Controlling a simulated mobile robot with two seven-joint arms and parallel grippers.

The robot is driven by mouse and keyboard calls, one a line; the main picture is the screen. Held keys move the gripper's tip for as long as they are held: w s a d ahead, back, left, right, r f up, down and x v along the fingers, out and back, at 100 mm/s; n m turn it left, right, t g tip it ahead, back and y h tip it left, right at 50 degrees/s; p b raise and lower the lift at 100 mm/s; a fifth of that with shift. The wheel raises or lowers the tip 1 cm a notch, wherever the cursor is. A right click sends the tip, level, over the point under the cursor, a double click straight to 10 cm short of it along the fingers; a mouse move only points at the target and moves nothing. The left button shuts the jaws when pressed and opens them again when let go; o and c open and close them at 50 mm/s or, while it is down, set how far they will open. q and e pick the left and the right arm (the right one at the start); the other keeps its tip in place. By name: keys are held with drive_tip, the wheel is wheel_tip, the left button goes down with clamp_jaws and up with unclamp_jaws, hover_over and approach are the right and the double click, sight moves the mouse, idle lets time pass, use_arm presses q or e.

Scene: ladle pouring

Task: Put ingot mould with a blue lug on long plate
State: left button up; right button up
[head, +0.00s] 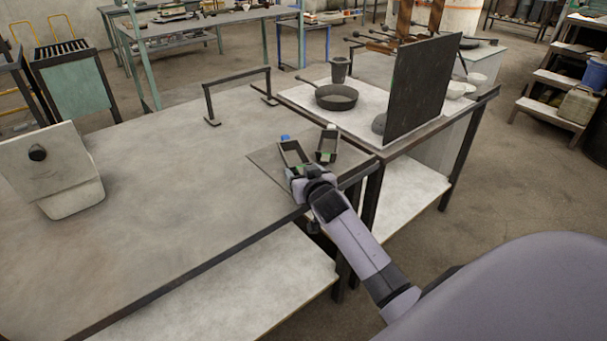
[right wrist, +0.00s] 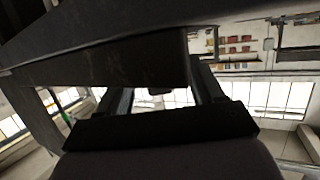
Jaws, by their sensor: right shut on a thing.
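The ingot mould with a blue lug (head: 292,153) is a dark, open, narrow trough in the head view, its blue lug at the far end. My right gripper (head: 298,173) is shut on its near end. In the right wrist view the dark mould (right wrist: 130,62) fills the space at and above the fingers (right wrist: 162,95). The mould is over a flat grey plate (head: 267,163), seemingly the long plate, at the table's right end; I cannot tell whether they touch. A second mould with a white lug (head: 327,147) is just right of it on the plate. My left gripper is out of view.
A black upright panel (head: 422,88) stands on the adjoining table at right, near a round dark pan (head: 337,97) and a dark cup (head: 339,69). A black bar frame (head: 238,92) stands behind. A pale box-like object (head: 52,165) is at left. The table's middle is clear.

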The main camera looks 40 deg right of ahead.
drive_tip(key=shift+f+b, duration=0.4)
